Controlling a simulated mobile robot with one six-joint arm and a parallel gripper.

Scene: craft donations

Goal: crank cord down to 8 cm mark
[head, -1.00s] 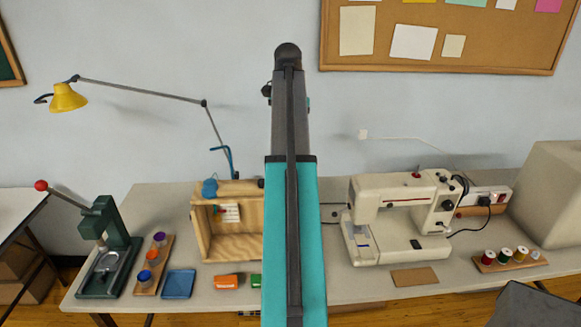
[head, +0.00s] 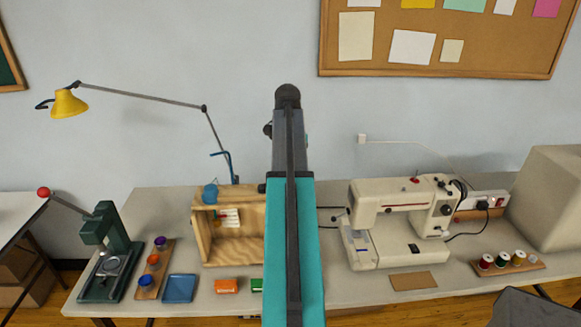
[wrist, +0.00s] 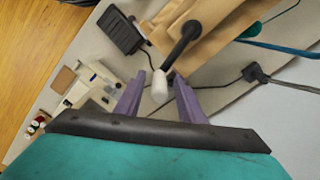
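The wooden box (head: 240,251) stands open-fronted on the table in the head view, its right part hidden behind my arm. A white card with red marks (head: 229,217) shows inside; its numbers are too small to read. A blue ball of cord (head: 210,194) sits on top of the box. In the wrist view, a black crank arm (wrist: 181,42) sticks out from the box side (wrist: 205,30) and ends in a pale knob (wrist: 160,86). My gripper (wrist: 161,84) is open, its purple fingers on either side of the knob with gaps visible. The head view hides my gripper.
A sewing machine (head: 385,238) stands to the right of the box. A black pedal (wrist: 120,34) shows near the crank. A green press (head: 104,250), blue tray (head: 179,288) and lamp (head: 68,103) are left. Thread spools (head: 503,260) stand at right.

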